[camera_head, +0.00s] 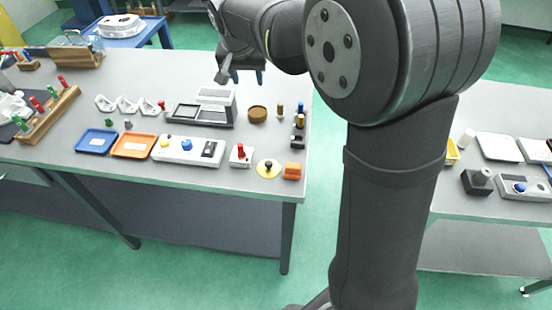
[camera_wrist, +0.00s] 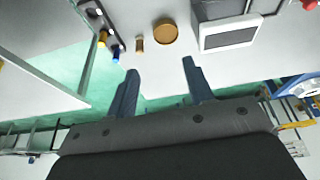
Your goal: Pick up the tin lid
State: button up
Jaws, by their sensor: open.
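A round, shallow, brown-gold piece with a raised rim, which looks like the tin lid (camera_head: 257,114), lies flat on the grey table near its right end. It also shows in the wrist view (camera_wrist: 165,32), beyond and between my fingertips. My gripper (camera_head: 241,76) is open and empty above the back of the table. Its two fingers show apart in the wrist view (camera_wrist: 160,66), and neither touches the lid.
A grey device with a light panel (camera_head: 202,112) stands just left of the lid. A small brass cylinder (camera_head: 280,109) and several small parts stand to its right. A white switch box (camera_head: 188,151), an orange tray (camera_head: 133,145) and a blue tray (camera_head: 97,141) line the front.

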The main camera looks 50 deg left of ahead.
jog(key=s+d+f+n+g+h, duration=0.1)
jog(key=d+f, duration=0.1)
jog(key=d, duration=0.4)
jog(key=s+d+f+n+g+h, duration=0.1)
jog(key=s+d+n+g+h, duration=0.1)
jog(key=d, duration=0.4)
send_over(268, 162)
notch_tip(268, 162, down, 11)
jog(key=shift+s+d+f, duration=0.1)
jog(key=shift+f, duration=3)
grip_shut()
jog(key=shift+r, duration=0.1)
